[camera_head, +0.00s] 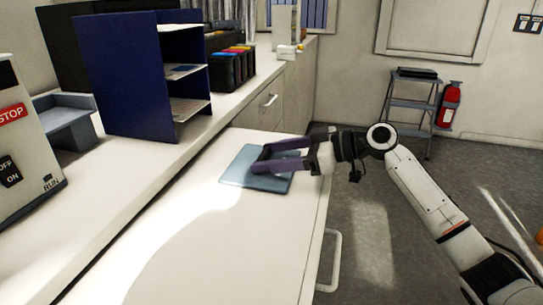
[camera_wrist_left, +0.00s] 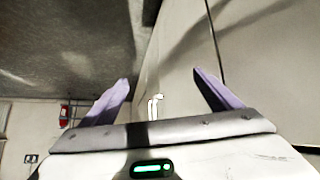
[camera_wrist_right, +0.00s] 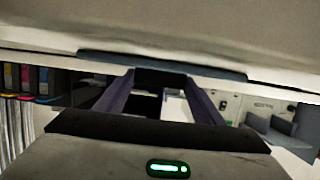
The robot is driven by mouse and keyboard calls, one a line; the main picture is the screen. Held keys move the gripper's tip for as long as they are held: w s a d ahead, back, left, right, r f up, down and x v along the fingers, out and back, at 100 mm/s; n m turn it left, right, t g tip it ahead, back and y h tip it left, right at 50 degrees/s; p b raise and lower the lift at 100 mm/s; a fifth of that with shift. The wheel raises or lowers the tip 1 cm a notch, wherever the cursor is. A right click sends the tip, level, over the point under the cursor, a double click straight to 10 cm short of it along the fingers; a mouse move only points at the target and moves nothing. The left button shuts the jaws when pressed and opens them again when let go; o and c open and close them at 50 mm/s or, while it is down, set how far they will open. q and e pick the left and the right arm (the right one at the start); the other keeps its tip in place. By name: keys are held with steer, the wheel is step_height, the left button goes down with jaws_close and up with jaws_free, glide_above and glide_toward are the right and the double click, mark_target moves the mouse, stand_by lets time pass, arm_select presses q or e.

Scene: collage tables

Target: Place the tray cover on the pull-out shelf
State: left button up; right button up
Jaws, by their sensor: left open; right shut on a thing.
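The tray cover (camera_head: 238,171) is a flat blue-grey panel over the white pull-out shelf (camera_head: 190,250). It looks level; I cannot tell if it fully rests on the surface. My right gripper (camera_head: 262,158) reaches in from the right and is shut on the cover. In the right wrist view the cover (camera_wrist_right: 110,58) is a thin strip against the pale shelf surface, with my right gripper's fingers (camera_wrist_right: 160,85) at it. My left gripper (camera_wrist_left: 165,90) is open and empty in the left wrist view, and out of the head view.
The shelf has a handle (camera_head: 331,262) at its outer edge. The counter behind holds a blue organizer (camera_head: 120,75), ink bottles (camera_head: 228,70) and a machine with a STOP label (camera_head: 20,150). A step stool (camera_head: 409,105) and fire extinguisher (camera_head: 449,105) stand by the far wall. The near shelf is clear.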

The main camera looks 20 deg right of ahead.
steer(key=o, duration=1.1)
steer(key=shift+f, duration=0.1)
steer(key=b+v, duration=0.1)
steer(key=v, duration=1.1)
steer(key=shift+r, duration=0.25)
